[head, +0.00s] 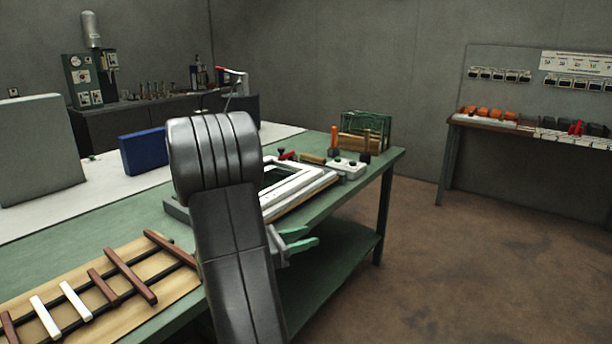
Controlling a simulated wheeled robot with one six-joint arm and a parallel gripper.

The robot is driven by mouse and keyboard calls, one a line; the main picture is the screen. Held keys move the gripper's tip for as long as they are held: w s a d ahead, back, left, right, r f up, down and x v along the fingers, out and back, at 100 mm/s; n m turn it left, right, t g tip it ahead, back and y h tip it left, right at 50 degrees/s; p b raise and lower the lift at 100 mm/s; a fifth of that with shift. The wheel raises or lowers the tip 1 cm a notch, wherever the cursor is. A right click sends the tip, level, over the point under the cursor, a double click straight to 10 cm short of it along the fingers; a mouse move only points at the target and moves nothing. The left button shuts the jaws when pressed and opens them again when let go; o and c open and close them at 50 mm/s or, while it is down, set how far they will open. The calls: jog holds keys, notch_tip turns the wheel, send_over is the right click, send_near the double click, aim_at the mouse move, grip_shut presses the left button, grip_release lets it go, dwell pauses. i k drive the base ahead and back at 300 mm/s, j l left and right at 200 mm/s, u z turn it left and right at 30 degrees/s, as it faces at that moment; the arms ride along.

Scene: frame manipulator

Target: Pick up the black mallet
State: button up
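I cannot pick out the black mallet with certainty. A small dark upright piece (365,147) stands near the far right end of the green bench (130,205), too small to identify. My gripper (310,236) has pale green fingers and shows just right of my arm, by the bench's right edge. Its fingers look apart, with nothing visible between them. My arm hides the rest of the gripper and part of the bench top.
A white frame (300,186) lies on the bench beyond my gripper. A wooden board with brown and white bars (130,275) lies at the near left. A blue block (142,152) stands farther back. Another bench (490,123) stands at the right wall. The floor (480,250) at right is clear.

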aim_at(365, 157)
jog(key=i+l+u, duration=0.2)
jog(key=i+l, duration=0.2)
jog(key=l, duration=0.2)
jog(key=i+l+u, duration=0.1)
jog(key=l, duration=0.25)
jog(key=i+l+u, duration=0.1)
jog(key=i+l, duration=0.15)
jog(key=i+l+u, duration=0.1)
jog(key=l, duration=0.3)
jog(key=i+l+u, duration=0.1)
jog(key=l, duration=0.3)
jog(key=i+l+u, duration=0.1)
jog(key=i+l, duration=0.3)
jog(key=l, duration=0.25)
jog(key=i+l+u, duration=0.15)
jog(key=l, duration=0.2)
jog(key=i+l, duration=0.25)
jog(key=i+l+u, duration=0.15)
jog(key=l, duration=0.3)
